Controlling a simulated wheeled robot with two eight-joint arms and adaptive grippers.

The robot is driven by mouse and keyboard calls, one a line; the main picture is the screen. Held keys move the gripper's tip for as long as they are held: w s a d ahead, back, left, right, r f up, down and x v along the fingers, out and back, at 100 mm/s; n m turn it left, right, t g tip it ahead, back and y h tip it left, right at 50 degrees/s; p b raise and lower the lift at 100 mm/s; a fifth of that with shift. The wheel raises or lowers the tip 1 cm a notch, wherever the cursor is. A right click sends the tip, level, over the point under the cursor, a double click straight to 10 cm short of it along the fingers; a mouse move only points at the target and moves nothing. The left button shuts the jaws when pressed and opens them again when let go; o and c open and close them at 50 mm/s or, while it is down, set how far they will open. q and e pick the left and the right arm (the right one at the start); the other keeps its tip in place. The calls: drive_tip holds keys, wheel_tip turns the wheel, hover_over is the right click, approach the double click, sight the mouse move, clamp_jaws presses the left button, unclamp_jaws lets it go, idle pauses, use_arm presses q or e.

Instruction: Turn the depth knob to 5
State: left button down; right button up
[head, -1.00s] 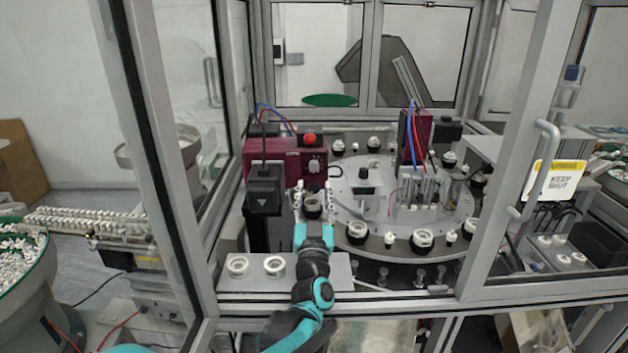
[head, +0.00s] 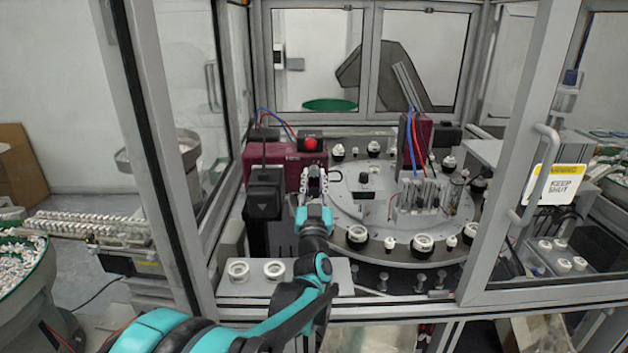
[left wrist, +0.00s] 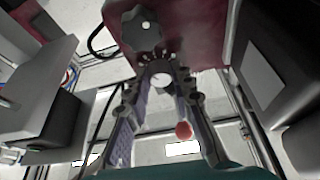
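My left gripper (head: 314,172) is in front of the maroon box (head: 283,170), and its fingers hide part of the box's face. Pale scale marks ring the knob, but the numbers are too small to read. I cannot tell whether the fingers touch it. A dark lobed knob (left wrist: 141,30) sits beyond it on the same maroon face. My right gripper is not in view.
A red button (head: 310,144) tops the maroon box. A black block (head: 265,192) stands just left of the gripper. The round turntable (head: 385,225) with cups lies to the right. A plate with two white rings (head: 330,281) is in front. Frame posts border the opening.

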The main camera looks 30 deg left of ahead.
use_arm(q)
drive_tip(key=shift+n, duration=0.4)
drive_tip(key=n+y, duration=0.1)
drive_tip(key=n+g+y, duration=0.1)
drive_tip(key=n, duration=0.1)
drive_tip(key=shift+w+d+n, duration=0.1)
drive_tip(key=shift+d+n, duration=0.1)
drive_tip(key=shift+n, duration=0.1)
drive_tip(key=shift+n+g+y+p, duration=0.55)
drive_tip(key=shift+n+g, duration=0.35)
drive_tip(key=shift+n, duration=1.1)
drive_tip(key=shift+y, duration=0.25)
drive_tip(key=c, duration=1.3)
unclamp_jaws()
drive_tip(key=shift+d, duration=0.1)
